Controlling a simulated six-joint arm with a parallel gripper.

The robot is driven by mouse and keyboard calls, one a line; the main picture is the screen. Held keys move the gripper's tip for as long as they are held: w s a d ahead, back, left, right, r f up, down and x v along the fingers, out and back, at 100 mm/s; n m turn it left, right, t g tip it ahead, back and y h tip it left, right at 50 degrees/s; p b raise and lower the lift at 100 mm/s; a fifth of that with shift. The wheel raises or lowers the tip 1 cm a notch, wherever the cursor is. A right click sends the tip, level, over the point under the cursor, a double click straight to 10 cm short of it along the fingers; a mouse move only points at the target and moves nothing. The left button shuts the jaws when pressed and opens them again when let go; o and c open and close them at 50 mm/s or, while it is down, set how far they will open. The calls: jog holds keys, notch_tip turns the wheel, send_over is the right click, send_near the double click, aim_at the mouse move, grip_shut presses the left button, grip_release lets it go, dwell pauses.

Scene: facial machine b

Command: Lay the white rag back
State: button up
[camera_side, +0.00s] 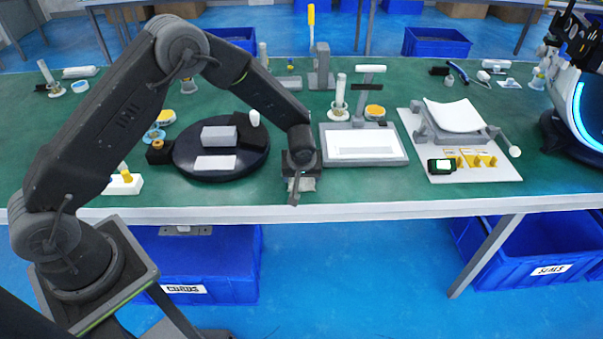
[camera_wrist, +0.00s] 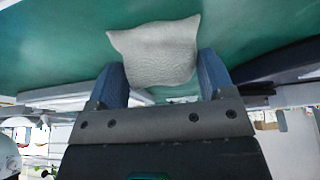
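The white rag (camera_wrist: 158,48) looks pale grey and textured in the wrist view, lying over the green tabletop. My gripper (camera_wrist: 159,68) has its two blue-grey fingers wide apart, one on each side of the rag's near part. I see no clear pinch on the cloth. In the side view my gripper (camera_side: 297,188) points down near the table's front edge. A small pale patch of the rag (camera_side: 307,184) shows beside and behind the fingers, mostly hidden. Whether the rag touches the table cannot be told for sure.
Left of my gripper is a round black base (camera_side: 222,174) with a grey block. To its right are a white-topped scale-like plate (camera_side: 364,148) and a white board (camera_side: 466,174) with a curved white sheet (camera_side: 455,114). The green table (camera_side: 360,184) is bare along its front strip.

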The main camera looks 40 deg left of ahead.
jog(key=shift+o, duration=0.9)
jog(key=v, duration=1.4)
jog(key=shift+s+a, duration=0.3)
jog(key=shift+a, duration=0.05)
jog(key=s+a+r+m+t+h, duration=0.1)
jog(key=s+a+r+m, duration=0.25)
jog(key=s+r, duration=0.95)
jog(key=s+r+m+t+h, duration=0.1)
jog(key=s+r+m, duration=0.3)
jog(key=s, duration=0.8)
jog(key=shift+s+d+m+h, duration=0.3)
jog(key=shift+d+m+h, duration=0.05)
jog(key=shift+m+h, duration=0.2)
